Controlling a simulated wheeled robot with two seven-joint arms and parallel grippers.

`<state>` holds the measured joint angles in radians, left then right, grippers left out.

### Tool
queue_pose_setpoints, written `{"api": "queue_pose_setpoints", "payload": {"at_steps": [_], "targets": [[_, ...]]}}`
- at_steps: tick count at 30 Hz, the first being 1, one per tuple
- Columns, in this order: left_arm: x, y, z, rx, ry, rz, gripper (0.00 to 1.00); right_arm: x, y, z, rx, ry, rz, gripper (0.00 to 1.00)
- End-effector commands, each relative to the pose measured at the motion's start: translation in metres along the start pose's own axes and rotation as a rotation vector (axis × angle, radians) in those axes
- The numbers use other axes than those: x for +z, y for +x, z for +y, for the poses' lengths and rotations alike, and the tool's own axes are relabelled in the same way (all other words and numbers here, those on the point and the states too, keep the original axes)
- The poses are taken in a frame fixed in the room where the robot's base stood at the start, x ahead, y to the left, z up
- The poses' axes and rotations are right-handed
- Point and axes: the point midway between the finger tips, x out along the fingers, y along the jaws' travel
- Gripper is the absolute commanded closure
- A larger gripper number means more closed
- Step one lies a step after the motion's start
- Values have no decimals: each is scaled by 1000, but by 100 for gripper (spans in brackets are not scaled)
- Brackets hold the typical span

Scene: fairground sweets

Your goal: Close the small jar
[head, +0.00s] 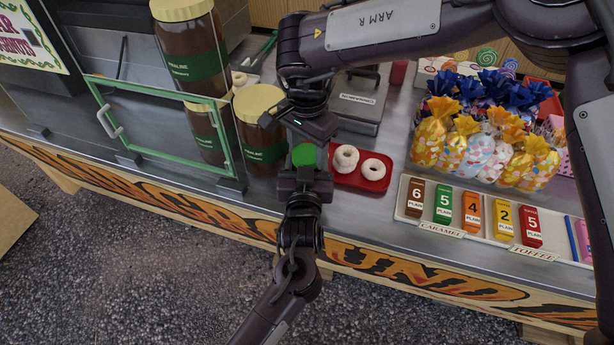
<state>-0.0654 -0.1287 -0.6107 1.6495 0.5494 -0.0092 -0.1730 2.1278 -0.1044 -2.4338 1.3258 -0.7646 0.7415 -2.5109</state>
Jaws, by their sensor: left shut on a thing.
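My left gripper (304,172) comes up from the bottom and is shut on a green thing (304,154), which may be the small jar; only a small round green patch of it shows. My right gripper (308,124) comes from the upper right and hangs right above the green patch. Its fingers are hidden, so I cannot tell if it is open or holds a lid. A brown jar with a cream lid (259,103) and green label stands just left of both grippers.
A taller brown jar (192,50) stands behind a green-framed glass panel (150,125) at left. A red tray (376,184) with two white doughnuts (345,158) lies right of the grippers. Wrapped sweets (480,150) and a divided box of coloured packets (471,211) fill the right side.

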Motion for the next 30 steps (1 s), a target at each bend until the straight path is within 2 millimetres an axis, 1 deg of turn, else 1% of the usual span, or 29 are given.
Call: {"api": "queue_pose_setpoints", "payload": {"at_steps": [1,4,5,9,16,19,23,27,30], "targets": [[1,0,0,0,1,-2,100,0,0,0,0,0,0,59],[1,0,0,0,1,-2,100,0,0,0,-1,0,0,72],[1,0,0,0,1,-2,100,0,0,0,-1,0,0,43],[1,0,0,0,1,-2,100,0,0,0,-1,0,0,25],[1,0,0,-1,0,-2,100,0,0,0,1,0,-1,24],[1,0,-1,-1,1,-2,100,0,-4,0,0,0,0,24],[1,0,-1,-2,1,-2,100,0,-18,0,-1,0,0,24],[1,0,-1,-1,1,-2,100,0,-38,0,-1,0,2,24],[1,0,-1,-1,1,-2,100,0,-45,0,0,0,0,24]]}}
